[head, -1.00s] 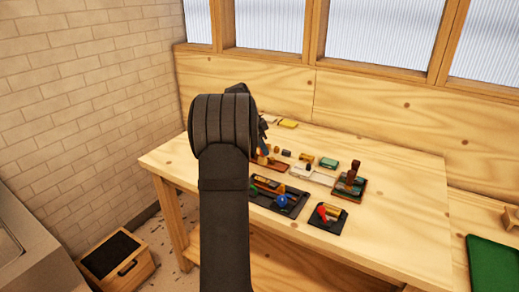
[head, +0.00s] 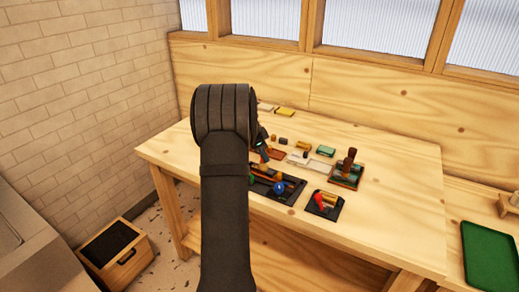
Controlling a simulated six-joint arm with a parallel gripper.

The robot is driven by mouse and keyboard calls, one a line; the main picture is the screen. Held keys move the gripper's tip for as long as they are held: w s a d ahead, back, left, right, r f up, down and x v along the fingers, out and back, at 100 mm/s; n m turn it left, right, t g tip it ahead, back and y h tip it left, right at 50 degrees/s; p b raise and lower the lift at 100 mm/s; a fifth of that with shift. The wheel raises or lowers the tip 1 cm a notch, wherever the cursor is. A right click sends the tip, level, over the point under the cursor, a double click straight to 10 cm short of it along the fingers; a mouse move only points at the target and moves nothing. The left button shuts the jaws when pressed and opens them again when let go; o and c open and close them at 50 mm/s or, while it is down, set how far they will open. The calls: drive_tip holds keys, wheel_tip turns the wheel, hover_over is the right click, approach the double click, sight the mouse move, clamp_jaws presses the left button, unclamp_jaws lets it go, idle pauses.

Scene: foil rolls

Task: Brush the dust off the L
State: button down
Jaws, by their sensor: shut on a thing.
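My gripper (head: 263,143) shows only in part, just right of my dark arm, low over the back left part of the workbench. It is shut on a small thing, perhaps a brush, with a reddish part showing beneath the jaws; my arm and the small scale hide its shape. A brown-red pad (head: 276,154) and two pale flat pieces, one of them a white plate (head: 321,166), lie beside and right of the gripper. I cannot make out a letter L or any dust at this size.
The wooden workbench (head: 400,225) is clear at right and front. A dark tray (head: 290,197) with a blue knob, a small black tray (head: 332,214) and an upright brown stamp-like tool (head: 349,160) stand near the gripper. A green tray (head: 492,255) lies far right.

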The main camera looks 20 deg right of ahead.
drive_tip(key=shift+s+d, duration=0.9)
drive_tip(key=shift+w+a+r, duration=0.1)
drive_tip(key=shift+w+a, duration=1.3)
drive_tip(key=shift+w+r, duration=0.15)
drive_tip(key=shift+r, duration=3.75)
